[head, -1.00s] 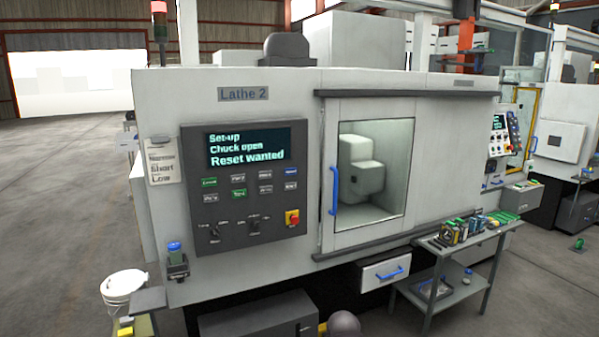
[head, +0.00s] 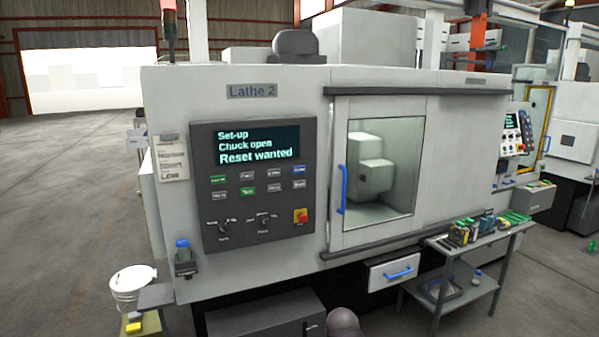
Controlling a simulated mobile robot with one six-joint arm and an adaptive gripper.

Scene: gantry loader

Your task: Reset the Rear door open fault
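Lathe 2 (head: 440,130) fills the middle of the head view. Its dark control panel (head: 212,155) is on the left of the front. The panel screen (head: 258,146) reads "Set-up", "Chuck open", "Reset wanted". Below it are two rows of small buttons, among them a blue button (head: 299,170) and a green button (head: 247,190); their labels are too small to read surely. No rear door shows. My gripper is not in view.
The lathe's front door (head: 335,135) with a blue handle (head: 344,190) looks closed. A bench with tools (head: 487,270) stands at the right, and a white bucket (head: 133,285) at lower left. A notice sheet (head: 172,158) hangs left of the panel. Floor at far left is clear.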

